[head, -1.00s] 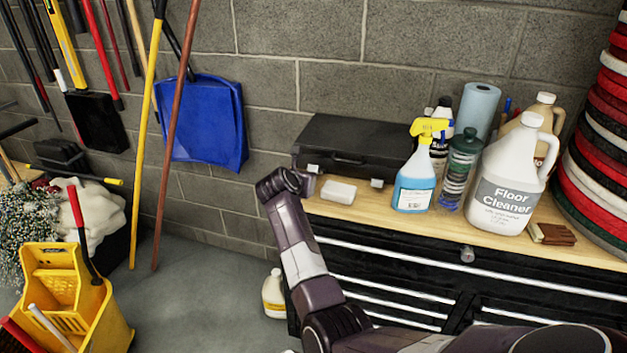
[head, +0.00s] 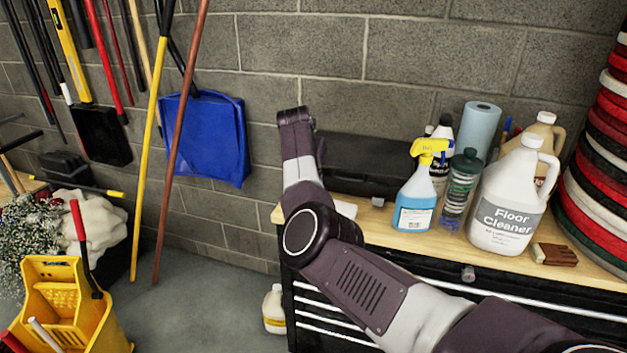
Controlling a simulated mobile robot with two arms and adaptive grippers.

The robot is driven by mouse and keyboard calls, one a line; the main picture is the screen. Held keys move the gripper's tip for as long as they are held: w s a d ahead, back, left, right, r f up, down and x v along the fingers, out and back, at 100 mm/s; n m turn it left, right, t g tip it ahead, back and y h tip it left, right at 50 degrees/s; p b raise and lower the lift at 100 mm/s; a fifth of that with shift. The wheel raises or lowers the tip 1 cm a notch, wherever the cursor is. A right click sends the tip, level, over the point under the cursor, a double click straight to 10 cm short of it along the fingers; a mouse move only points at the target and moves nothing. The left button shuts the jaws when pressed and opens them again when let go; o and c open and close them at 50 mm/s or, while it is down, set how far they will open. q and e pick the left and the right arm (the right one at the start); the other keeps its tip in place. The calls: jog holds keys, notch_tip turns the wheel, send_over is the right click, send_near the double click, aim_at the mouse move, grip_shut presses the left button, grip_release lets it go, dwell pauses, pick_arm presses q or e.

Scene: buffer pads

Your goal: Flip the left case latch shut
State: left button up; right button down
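The black case (head: 372,162) lies closed-looking on the wooden bench top, against the block wall. My arm, which comes in from the lower right, covers its left end and front left part. The left latch is hidden behind this arm, so its position cannot be seen. My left arm and gripper are out of view.
A white block (head: 345,209) lies before the case, partly hidden. Right of the case stand a spray bottle (head: 416,195), a green-capped bottle (head: 460,185), a paper roll (head: 479,130) and a floor cleaner jug (head: 507,205). A blue dustpan (head: 205,135) hangs left.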

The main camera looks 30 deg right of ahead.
jog(key=shift+w+d+b, duration=0.25)
jog(key=shift+d+b, duration=0.2)
jog(key=shift+b, duration=0.15)
jog(key=shift+r, duration=0.1)
jog(key=shift+d+r+p, duration=0.15)
jog(key=shift+r+p, duration=0.35)
jog(key=shift+r, duration=0.2)
jog(key=shift+w+r, duration=0.1)
